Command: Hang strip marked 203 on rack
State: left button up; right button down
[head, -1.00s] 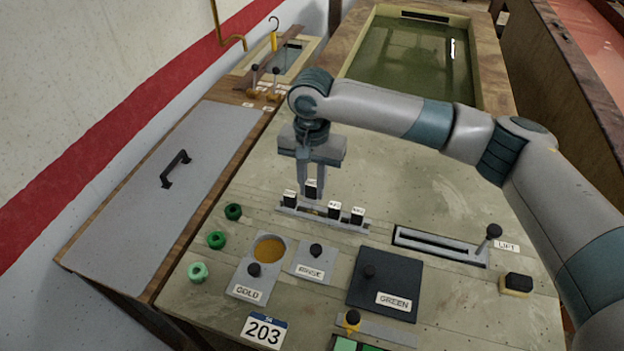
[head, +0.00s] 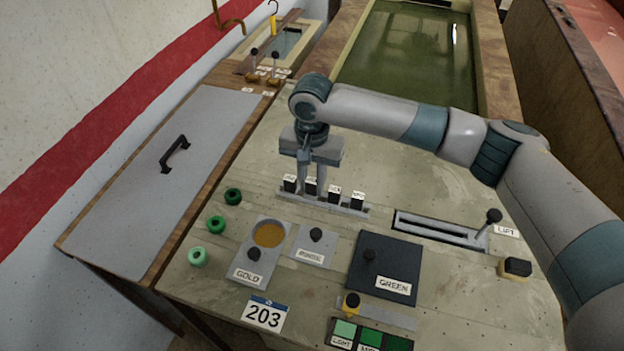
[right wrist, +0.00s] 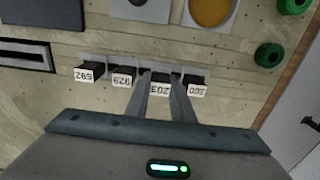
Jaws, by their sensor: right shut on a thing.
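The grey rack (head: 346,211) stands on the worktable with a row of black strips with white labels. The strip marked 203 (right wrist: 160,90) is second from the left in the head view (head: 310,184), in line with its neighbours. My right gripper (head: 311,192) points down over the rack. It is shut on the 203 strip, with one finger on each side of its label in the right wrist view (right wrist: 160,82). The strip's lower end is hidden, so I cannot tell how fully it is seated. A card marked 203 (head: 264,314) lies at the front edge. My left gripper is not in view.
Neighbouring strips (head: 334,196) stand close on both sides of the gripped one. Nearer are the GOLD plate (head: 245,274), a small plate with a knob (head: 314,256) and the GREEN plate (head: 383,270). The LIFT lever (head: 492,220) is at right. A green tank (head: 408,55) lies behind.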

jog(key=shift+f+p, duration=0.35)
jog(key=shift+f, duration=0.25)
dwell(0.8)
jog(key=c, duration=1.5)
grip_release()
jog(key=shift+o, duration=0.2)
notch_tip(320, 180, up, 7)
jog(key=p, duration=0.8)
jog(key=shift+s, duration=0.1)
